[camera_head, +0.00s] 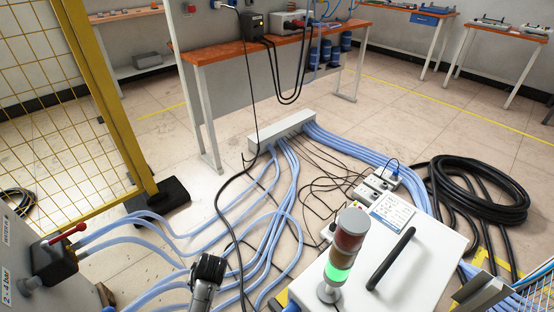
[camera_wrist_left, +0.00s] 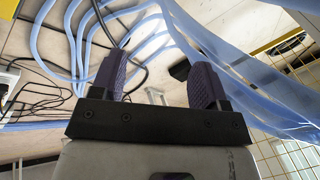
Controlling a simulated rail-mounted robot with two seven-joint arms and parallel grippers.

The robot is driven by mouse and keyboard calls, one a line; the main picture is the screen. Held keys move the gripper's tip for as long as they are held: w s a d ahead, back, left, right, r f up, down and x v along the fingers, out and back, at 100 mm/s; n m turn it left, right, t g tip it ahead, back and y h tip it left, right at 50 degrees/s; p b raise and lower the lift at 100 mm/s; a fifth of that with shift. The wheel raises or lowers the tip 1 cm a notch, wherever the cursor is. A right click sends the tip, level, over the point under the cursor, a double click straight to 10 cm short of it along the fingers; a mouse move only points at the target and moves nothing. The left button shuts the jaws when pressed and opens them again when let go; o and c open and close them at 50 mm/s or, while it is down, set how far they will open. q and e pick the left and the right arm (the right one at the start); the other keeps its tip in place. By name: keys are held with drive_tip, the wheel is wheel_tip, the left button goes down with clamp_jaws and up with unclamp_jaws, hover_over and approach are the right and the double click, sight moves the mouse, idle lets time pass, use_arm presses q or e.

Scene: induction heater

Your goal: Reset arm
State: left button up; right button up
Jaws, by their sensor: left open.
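My left gripper (camera_wrist_left: 160,80) shows in the left wrist view with its two dark purple fingers spread apart. Nothing is between them. Pale blue hoses and the floor show beyond the fingers, and I cannot tell how far away they are. In the head view a black and grey part, likely of my left arm, stands up at the bottom left of centre. Its fingers cannot be made out there. My right gripper is not clearly seen in either view.
A white box (camera_head: 421,259) with a black handle and a signal tower (camera_head: 345,245) lit green is at the front right. A grey cabinet with a red-handled lever (camera_head: 66,235) and a yellow mesh fence (camera_head: 62,110) are left. Blue hoses (camera_head: 278,185) and coiled black cable (camera_head: 480,190) cover the floor.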

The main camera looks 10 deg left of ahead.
use_arm(q)
drive_tip(key=s+d+r+m+t+h+p, duration=0.1)
drive_tip(key=s+d+r+t+p, duration=0.25)
drive_tip(key=r, duration=0.65)
drive_tip(key=s+d+r+m+t+h+p, duration=0.1)
drive_tip(key=s+d+r+h+p, duration=0.1)
drive_tip(key=s+r+p, duration=0.65)
drive_tip(key=d+r+m+t+h+p, duration=0.1)
drive_tip(key=d+r+t+p, duration=0.2)
drive_tip(key=r, duration=0.9)
drive_tip(key=s+r+g+p, duration=0.3)
drive_tip(key=s+r+p, duration=0.2)
drive_tip(key=s+p, duration=0.4)
drive_tip(key=s+r+g+p, duration=0.2)
drive_tip(key=s+r+p, duration=0.2)
drive_tip(key=s+p, duration=0.5)
wheel_tip(320, 180, up, 37)
drive_tip(key=w+p, duration=0.1)
drive_tip(key=p, duration=3.5)
drive_tip(key=shift+w+d+f+m, duration=0.15)
drive_tip(key=shift+d+m, duration=0.05)
drive_tip(key=shift+m, duration=0.2)
